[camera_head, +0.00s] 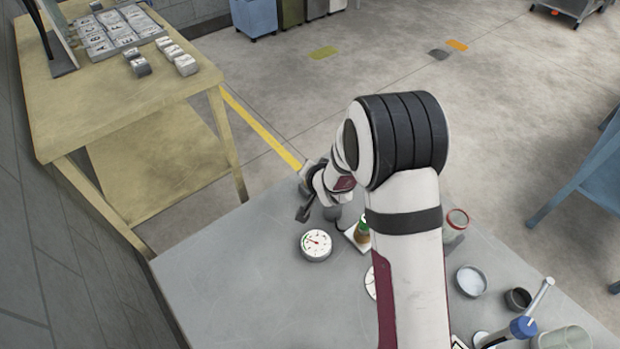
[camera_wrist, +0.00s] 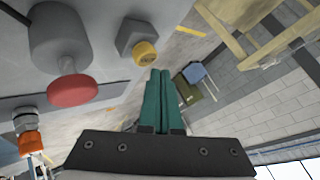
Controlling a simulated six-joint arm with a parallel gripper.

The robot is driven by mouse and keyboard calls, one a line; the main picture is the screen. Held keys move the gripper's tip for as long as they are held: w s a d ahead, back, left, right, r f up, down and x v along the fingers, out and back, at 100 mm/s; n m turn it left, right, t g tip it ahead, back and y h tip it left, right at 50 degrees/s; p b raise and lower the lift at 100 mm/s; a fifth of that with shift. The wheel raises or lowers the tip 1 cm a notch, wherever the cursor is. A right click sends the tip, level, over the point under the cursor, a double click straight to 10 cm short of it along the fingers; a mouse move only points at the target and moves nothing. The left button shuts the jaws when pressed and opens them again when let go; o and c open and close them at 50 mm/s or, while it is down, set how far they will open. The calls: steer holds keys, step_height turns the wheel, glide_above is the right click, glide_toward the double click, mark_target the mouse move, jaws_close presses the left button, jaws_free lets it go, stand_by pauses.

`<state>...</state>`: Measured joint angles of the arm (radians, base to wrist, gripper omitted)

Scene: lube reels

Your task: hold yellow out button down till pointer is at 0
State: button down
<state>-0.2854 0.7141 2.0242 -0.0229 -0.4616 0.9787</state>
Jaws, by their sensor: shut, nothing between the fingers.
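The yellow button (camera_wrist: 145,53) shows in the wrist view on the end of a grey hexagonal body. My gripper (camera_wrist: 161,73) has its two green fingers shut together and empty. The fingertips appear just below and right of the yellow button; I cannot tell whether they touch it. A round white gauge (camera_head: 316,245) with a red pointer lies on the grey table in the head view; its numbers are too small to read. A second white dial (camera_head: 370,283) is mostly hidden behind my arm. In the head view my arm hides most of the button area.
In the wrist view, a red button (camera_wrist: 72,90) on a grey cylinder is left of the yellow one, and an orange knob (camera_wrist: 30,142) is lower left. A red-topped jar (camera_head: 456,222), a white dish (camera_head: 471,281) and a dark cup (camera_head: 518,299) stand right of my arm. The table's left part is clear.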

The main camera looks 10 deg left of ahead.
stand_by(0.3)
steer(key=shift+f, duration=0.4)
steer(key=shift+f, duration=0.5)
stand_by(1.7)
steer(key=shift+r, duration=0.1)
stand_by(1.3)
steer(key=shift+r, duration=0.8)
steer(key=shift+r, duration=2.55)
